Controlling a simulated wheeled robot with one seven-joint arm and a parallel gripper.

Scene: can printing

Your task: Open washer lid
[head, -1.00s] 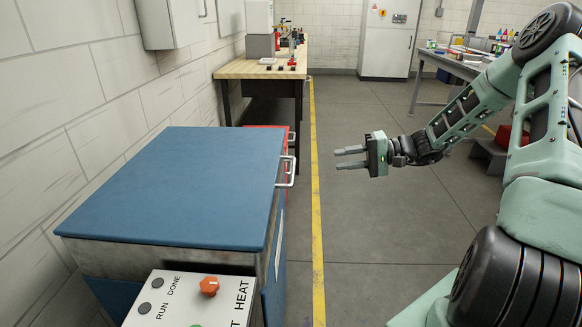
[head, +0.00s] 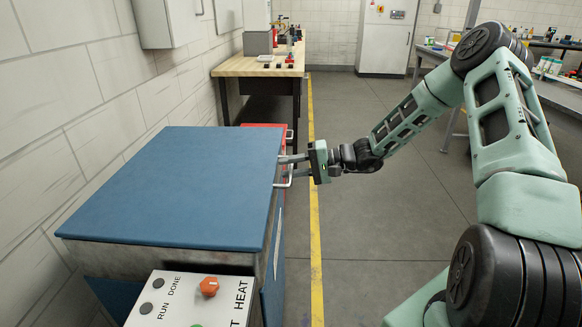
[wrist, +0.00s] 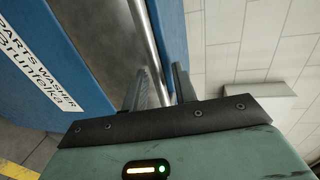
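The parts washer has a flat blue lid (head: 175,185), which is shut on its metal body. A pale metal handle (head: 285,185) sticks out from the lid's right edge. In the wrist view the handle bar (wrist: 147,42) runs down between the two fingers of my gripper (wrist: 158,88). In the head view my gripper (head: 288,168) is at the handle, its fingers pointing left towards the lid edge. The fingers are apart, one on each side of the bar. Whether either finger touches the bar cannot be told.
A control panel (head: 190,298) with an orange knob (head: 209,286) is at the washer's front. A red cabinet (head: 265,127) stands just behind the washer, then a wooden workbench (head: 262,69). A wall is on the left.

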